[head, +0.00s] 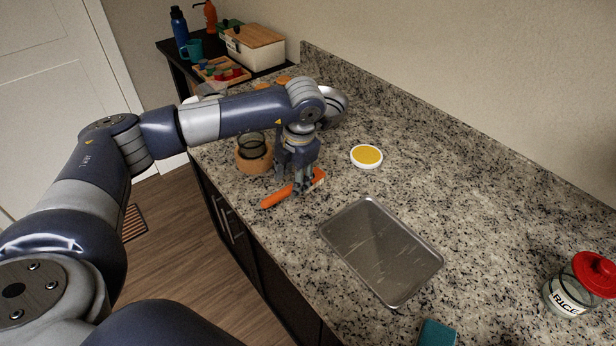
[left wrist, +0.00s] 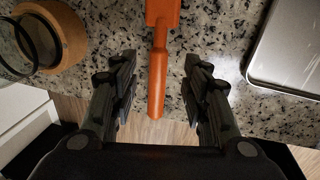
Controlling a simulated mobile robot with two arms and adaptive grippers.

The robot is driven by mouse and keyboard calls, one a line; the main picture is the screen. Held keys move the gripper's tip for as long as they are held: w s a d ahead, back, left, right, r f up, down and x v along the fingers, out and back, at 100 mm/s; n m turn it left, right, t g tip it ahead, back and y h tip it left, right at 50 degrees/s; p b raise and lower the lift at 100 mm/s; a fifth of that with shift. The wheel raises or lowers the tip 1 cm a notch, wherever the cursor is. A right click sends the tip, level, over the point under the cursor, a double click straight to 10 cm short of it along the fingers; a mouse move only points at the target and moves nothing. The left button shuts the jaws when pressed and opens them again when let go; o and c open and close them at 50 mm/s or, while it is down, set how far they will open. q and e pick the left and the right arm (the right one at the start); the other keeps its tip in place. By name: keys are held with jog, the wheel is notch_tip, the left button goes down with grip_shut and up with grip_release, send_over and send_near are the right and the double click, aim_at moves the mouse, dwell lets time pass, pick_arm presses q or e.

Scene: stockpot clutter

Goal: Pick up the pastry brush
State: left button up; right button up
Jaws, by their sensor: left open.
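The orange pastry brush (head: 277,197) lies on the granite counter, left of the metal tray. In the left wrist view its orange handle (left wrist: 157,80) runs down between the two fingers, with clear space on both sides. My left gripper (head: 297,188) is right over the brush, pointing down, and hides part of it. In the left wrist view my left gripper (left wrist: 162,92) is open and empty, its fingers straddling the handle without touching it. My right gripper is not in view.
A wooden-bodied jar (head: 254,160) stands just left of my gripper. A metal tray (head: 325,237) lies to the right. A yellow-topped white dish (head: 367,156) is behind. A rice jar (head: 568,292) stands far right. The counter's front edge is close to the brush handle.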

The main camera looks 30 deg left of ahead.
aim_at(288, 188)
pick_arm(q)
jog(key=shift+a+f, duration=0.1)
jog(key=shift+f, duration=0.2)
jog(key=f+p, duration=0.1)
jog(key=f, duration=0.1)
jog(key=a+f+p, duration=0.1)
jog(key=f, duration=0.1)
jog(key=shift+p, duration=0.35)
jog(key=shift+a+f, duration=0.1)
jog(key=shift+f, duration=0.3)
jog(key=shift+c, duration=0.6)
grip_shut()
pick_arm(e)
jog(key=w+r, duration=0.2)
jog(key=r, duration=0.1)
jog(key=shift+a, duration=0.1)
